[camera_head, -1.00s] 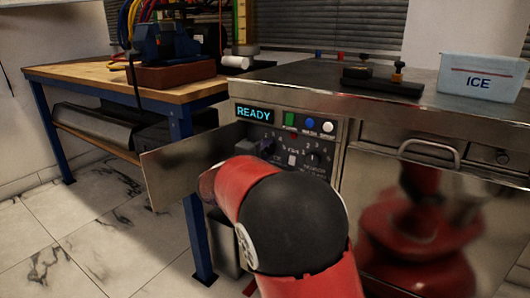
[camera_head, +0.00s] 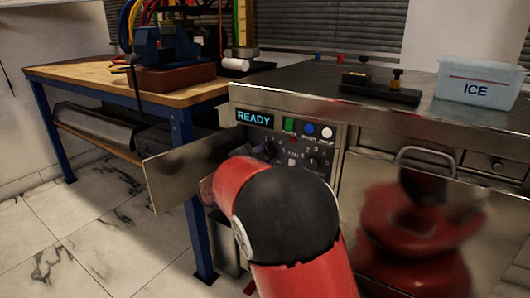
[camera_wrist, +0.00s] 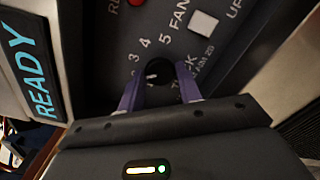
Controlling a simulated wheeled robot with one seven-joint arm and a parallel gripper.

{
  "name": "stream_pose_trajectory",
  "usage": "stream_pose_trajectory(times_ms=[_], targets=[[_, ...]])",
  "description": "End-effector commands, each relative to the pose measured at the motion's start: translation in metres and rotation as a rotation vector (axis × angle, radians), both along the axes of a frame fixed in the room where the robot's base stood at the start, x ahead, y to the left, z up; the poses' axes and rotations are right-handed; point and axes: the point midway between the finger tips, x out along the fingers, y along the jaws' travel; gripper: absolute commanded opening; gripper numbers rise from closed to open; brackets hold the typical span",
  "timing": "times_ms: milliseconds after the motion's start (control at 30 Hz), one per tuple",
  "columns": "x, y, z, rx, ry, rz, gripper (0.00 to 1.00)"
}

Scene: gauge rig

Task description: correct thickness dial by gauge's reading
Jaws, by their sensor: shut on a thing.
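The control panel (camera_head: 283,138) is on the front of the steel unit, with a lit display (camera_head: 254,117) reading READY. In the wrist view the display (camera_wrist: 28,72) is at the left. My gripper (camera_wrist: 160,85) has its two purple fingers closed on a round black dial (camera_wrist: 159,72), with numbers including 3, 4 and 5 around it. The dial's label is partly hidden by a finger; letters like "CK" show. In the head view my red arm hides the gripper's tips and the lower panel. No gauge reading can be made out.
An open metal panel door (camera_head: 188,166) stands out left of the controls. A second dial (camera_head: 312,162) sits to the right on the panel. An ICE tub (camera_head: 479,84) and a black block (camera_head: 380,89) are on the counter. A wooden workbench (camera_head: 95,80) stands at the left.

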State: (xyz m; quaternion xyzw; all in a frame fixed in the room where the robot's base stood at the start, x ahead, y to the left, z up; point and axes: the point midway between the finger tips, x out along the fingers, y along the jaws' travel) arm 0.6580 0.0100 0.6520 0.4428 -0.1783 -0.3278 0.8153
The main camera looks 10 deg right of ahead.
Motion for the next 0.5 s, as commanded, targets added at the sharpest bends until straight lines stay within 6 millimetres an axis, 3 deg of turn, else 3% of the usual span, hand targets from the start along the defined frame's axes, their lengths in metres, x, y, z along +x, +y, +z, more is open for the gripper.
stream_pose_trajectory(times_ms=[500], targets=[[-0.0004,-0.0001,-0.0009,-0.089,0.088,-0.001,0.12]])
